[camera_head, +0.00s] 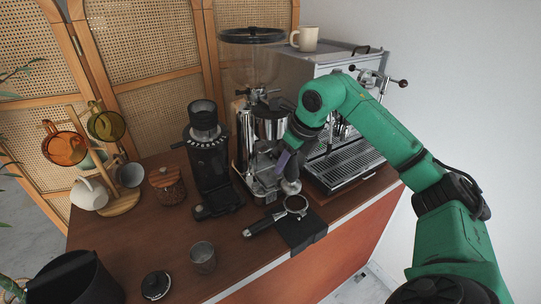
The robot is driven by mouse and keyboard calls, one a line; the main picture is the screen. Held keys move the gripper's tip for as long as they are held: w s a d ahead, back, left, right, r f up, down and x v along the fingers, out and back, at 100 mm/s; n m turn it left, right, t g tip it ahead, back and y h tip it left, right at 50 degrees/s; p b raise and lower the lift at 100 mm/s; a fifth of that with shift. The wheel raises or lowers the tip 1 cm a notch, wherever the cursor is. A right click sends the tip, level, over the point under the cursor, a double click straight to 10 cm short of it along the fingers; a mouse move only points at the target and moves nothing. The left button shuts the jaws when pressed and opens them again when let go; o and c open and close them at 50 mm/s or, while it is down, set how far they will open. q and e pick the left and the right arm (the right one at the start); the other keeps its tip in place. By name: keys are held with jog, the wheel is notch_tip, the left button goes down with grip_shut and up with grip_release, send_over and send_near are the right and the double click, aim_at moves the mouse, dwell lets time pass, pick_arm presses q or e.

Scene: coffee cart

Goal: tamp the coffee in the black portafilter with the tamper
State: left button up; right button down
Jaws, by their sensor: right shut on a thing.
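The black portafilter (262,223) lies at the counter's front edge, its handle to the left and its round basket at the right end, over a black mat (307,236). My right gripper (284,163) points down just behind the basket and is shut on the tamper (291,186). The tamper's metal lower part shows below the fingers, close behind the basket rim and apart from it in the picture; its exact height is hard to judge. The gripper hides the tamper's upper part. My left gripper is out of view.
A chrome grinder (270,125) and an espresso machine (345,165) stand close behind and right of the gripper. A black grinder (208,165) is to the left. A metal cup (203,257) and a black round object (156,285) sit front left. A mug tree (122,200) stands far left.

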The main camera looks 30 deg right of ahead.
aim_at(291, 178)
jog(key=shift+s+d+f, duration=0.1)
jog(key=shift+s+d, duration=0.4)
jog(key=shift+d, duration=0.4)
jog(key=shift+s+d+f, duration=0.1)
jog(key=shift+d+f, duration=0.1)
jog(key=shift+d, duration=0.05)
jog(key=f+b, duration=0.2)
jog(key=b, duration=0.1)
jog(key=a+f+b, duration=0.1)
jog(key=shift+w+a+f, duration=0.1)
jog(key=shift+w+f, duration=0.25)
jog(key=shift+f, duration=0.05)
jog(key=shift+s+d+f+b, duration=0.1)
jog(key=shift+d+f+b, duration=0.2)
jog(key=shift+f+b, duration=0.2)
jog(key=shift+r, duration=0.15)
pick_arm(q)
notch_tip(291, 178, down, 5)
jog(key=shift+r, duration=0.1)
pick_arm(e)
jog(key=shift+a, duration=0.1)
jog(key=shift+r, duration=0.1)
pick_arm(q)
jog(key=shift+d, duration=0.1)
pick_arm(e)
jog(key=shift+f, duration=0.4)
